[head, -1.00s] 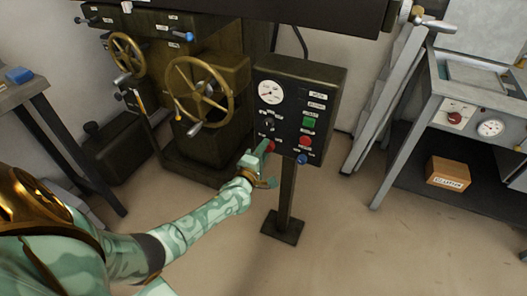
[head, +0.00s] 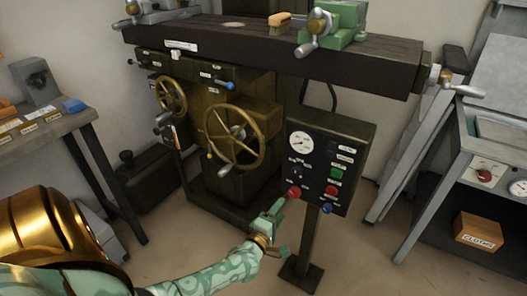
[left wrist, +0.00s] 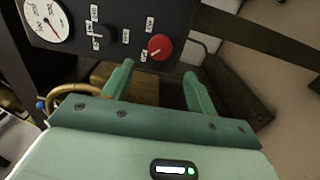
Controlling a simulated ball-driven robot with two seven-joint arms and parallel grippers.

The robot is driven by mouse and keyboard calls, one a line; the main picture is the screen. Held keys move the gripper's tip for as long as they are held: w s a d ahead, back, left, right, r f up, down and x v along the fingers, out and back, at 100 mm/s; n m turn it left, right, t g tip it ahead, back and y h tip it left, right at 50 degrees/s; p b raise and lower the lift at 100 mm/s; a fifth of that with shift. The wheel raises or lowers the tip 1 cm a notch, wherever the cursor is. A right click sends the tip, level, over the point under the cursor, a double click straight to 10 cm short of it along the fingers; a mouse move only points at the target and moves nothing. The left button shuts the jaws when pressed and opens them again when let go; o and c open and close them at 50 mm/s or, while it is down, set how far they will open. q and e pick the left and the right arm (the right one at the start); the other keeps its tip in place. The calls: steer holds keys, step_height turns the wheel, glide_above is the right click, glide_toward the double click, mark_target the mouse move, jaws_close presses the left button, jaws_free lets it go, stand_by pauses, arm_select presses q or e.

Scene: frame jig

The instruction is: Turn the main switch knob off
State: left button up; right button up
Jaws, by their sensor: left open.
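The control panel (head: 318,190) stands on a post, with a red knob (head: 294,192) at its lower left. The left wrist view shows this red knob (left wrist: 159,47) close, with a pale slanted mark on its face and small labels around it that I cannot read. Which label names the main switch is unclear. My left gripper (head: 281,228) is below and left of the red knob, apart from it. In the left wrist view its two fingers (left wrist: 158,75) are spread with nothing between them, and the knob lies beyond their tips. My right gripper is not in view.
The panel also has a gauge (head: 300,143), a small black selector (left wrist: 98,30), a green button (head: 336,173), a red button (head: 332,190) and a blue knob (head: 327,208). A brass handwheel (head: 257,138) is close on the left. Floor around the post is clear.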

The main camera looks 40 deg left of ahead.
arm_select(q)
steer(key=p+v, duration=0.1)
steer(key=v, duration=0.8)
steer(key=shift+p, duration=0.4)
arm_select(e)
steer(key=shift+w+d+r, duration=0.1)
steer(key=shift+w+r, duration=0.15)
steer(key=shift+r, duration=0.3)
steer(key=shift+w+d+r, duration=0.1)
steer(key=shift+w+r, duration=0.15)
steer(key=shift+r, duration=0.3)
arm_select(q)
steer(key=shift+w, duration=0.15)
